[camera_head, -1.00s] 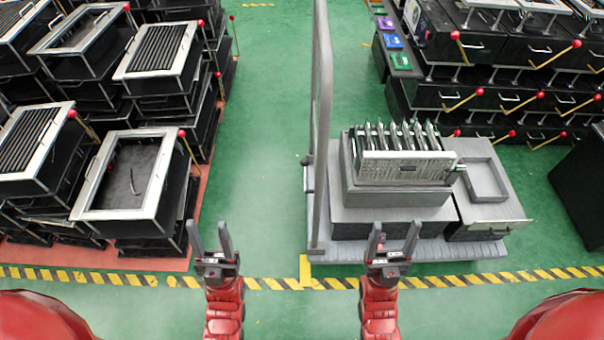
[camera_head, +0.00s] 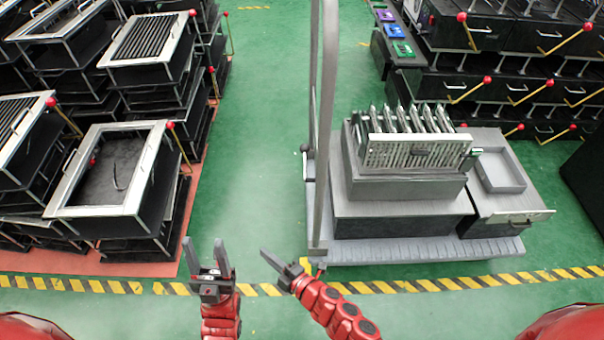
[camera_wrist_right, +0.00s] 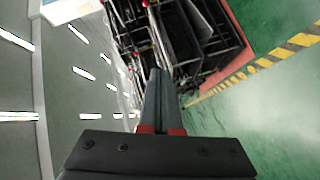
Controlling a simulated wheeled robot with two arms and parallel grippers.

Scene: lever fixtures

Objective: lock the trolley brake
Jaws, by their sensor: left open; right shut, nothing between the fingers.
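The grey trolley (camera_head: 380,249) stands on the green floor right of centre in the head view, with a tall grey handle (camera_head: 323,110) at its left end. A small dark part (camera_head: 318,267) with a hint of red shows at its near left corner; I cannot tell whether it is the brake. My right gripper (camera_head: 265,252) is shut and empty, pointing left and away, left of that corner and apart from it. Its fingers also show together in the right wrist view (camera_wrist_right: 157,85). My left gripper (camera_head: 205,242) is open and empty, further left, pointing away from me.
The trolley carries grey boxes (camera_head: 400,185) and an open tray (camera_head: 497,172). Stacked black racks with red-knobbed levers fill the left (camera_head: 120,180) and back right (camera_head: 500,60). A yellow-black floor stripe (camera_head: 440,285) crosses in front. Green floor (camera_head: 250,170) is clear between the left racks and trolley.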

